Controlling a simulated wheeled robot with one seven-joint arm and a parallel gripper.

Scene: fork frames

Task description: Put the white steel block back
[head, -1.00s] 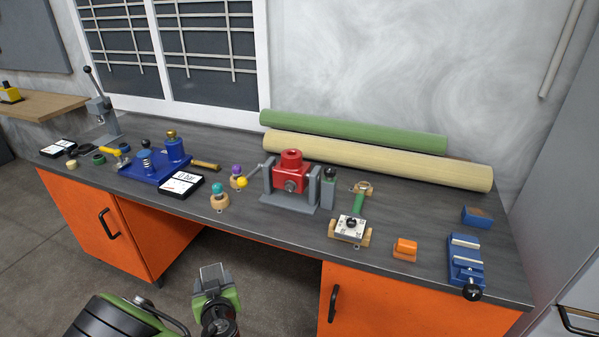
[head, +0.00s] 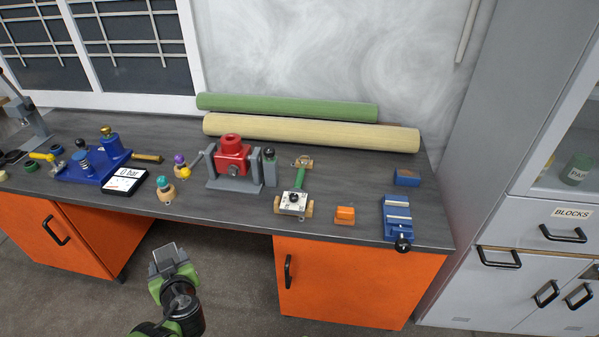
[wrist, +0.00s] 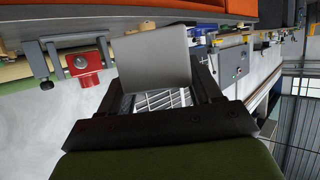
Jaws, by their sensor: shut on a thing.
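The white steel block (wrist: 153,60) shows as a plain pale grey plate between the two dark fingers of my gripper (wrist: 158,88) in the wrist view. In the head view my gripper (head: 170,268) is low in front of the bench, over the floor gap between the orange cabinets. The block (head: 167,256) sticks up from its jaws there, clear of the bench. A grey cabinet at the right has a shut drawer labelled BLOCKS (head: 570,214), far to the right of my gripper.
The dark bench top (head: 350,225) carries a red vise-like device (head: 233,155), a blue press (head: 95,165), a blue vise (head: 397,215) and an orange block (head: 345,215). Two long rolls (head: 310,132) lie at the back. Floor in front of the bench is open.

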